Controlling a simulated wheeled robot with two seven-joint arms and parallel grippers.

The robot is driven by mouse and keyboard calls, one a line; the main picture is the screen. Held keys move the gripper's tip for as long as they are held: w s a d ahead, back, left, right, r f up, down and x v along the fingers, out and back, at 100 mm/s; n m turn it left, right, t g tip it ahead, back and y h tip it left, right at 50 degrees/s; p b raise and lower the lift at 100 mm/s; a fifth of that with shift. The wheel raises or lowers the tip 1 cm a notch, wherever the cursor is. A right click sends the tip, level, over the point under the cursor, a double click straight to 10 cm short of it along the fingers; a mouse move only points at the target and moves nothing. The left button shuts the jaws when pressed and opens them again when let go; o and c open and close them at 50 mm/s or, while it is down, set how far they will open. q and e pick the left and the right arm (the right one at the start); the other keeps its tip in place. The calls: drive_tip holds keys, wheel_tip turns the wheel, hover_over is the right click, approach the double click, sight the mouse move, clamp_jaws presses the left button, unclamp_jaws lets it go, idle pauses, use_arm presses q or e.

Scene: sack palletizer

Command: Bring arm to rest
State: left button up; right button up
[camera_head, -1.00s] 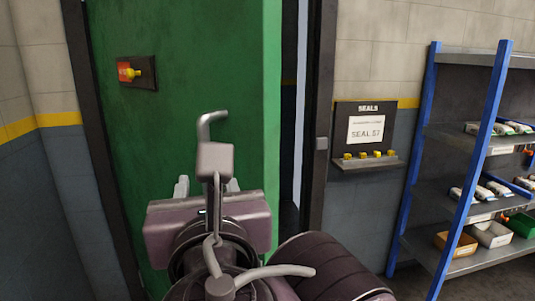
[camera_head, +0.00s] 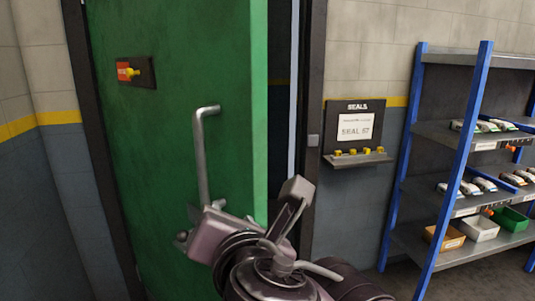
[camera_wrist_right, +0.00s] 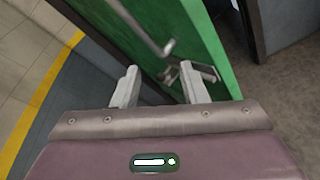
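The green door (camera_head: 160,120) stands ajar, with a narrow gap along its right edge. Its grey bar handle (camera_head: 203,155) is upright and fully bared in its upper part; the handle also shows in the right wrist view (camera_wrist_right: 143,28). My right gripper (camera_head: 187,225) is in front of the lower part of the door, near the handle's low end. In the wrist view its two fingers (camera_wrist_right: 160,84) are spread apart with nothing held between them. A metal lock fitting (camera_wrist_right: 188,72) on the door shows beyond the fingers. My left gripper is not in view.
A red panel with a yellow knob (camera_head: 135,71) is on the door. A dark seals board (camera_head: 354,130) with a small ledge hangs right of the dark door frame (camera_head: 312,100). Blue-posted shelves (camera_head: 466,150) with small boxes stand at the right. Free floor is scarcely visible.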

drive_tip(key=d+f+m+g+h, duration=0.1)
drive_tip(key=d+f+m+g, duration=0.1)
drive_tip(key=d+f+m, duration=0.4)
drive_tip(key=d+f+m+g, duration=0.1)
drive_tip(key=f+m+g, duration=0.1)
drive_tip(key=f+m, duration=0.45)
drive_tip(key=d+f+m+g+h, duration=0.15)
drive_tip(key=d+f+m, duration=0.25)
drive_tip(key=f, duration=0.4)
drive_tip(key=s+d+f+m+g+h, duration=0.1)
drive_tip(key=s+d+f+m+g, duration=0.2)
drive_tip(key=s+d+f+m, duration=0.5)
drive_tip(key=s+d+f+m+g, duration=0.3)
drive_tip(key=s+d+f+m, duration=0.25)
drive_tip(key=f, duration=0.45)
drive_tip(key=s+d+f+x, duration=0.1)
drive_tip(key=s+x, duration=0.1)
drive_tip(key=x, duration=1.4)
drive_tip(key=s+f+g, duration=0.1)
drive_tip(key=s+f, duration=0.3)
drive_tip(key=f, duration=1)
drive_tip(key=s+d+f+g, duration=0.1)
drive_tip(key=s+d+f, duration=0.2)
drive_tip(key=s+f, duration=1.4)
drive_tip(key=s, duration=0.2)
drive_tip(key=shift+s+f, duration=0.25)
drive_tip(key=shift+f, duration=0.15)
drive_tip(key=shift+h, duration=0.25)
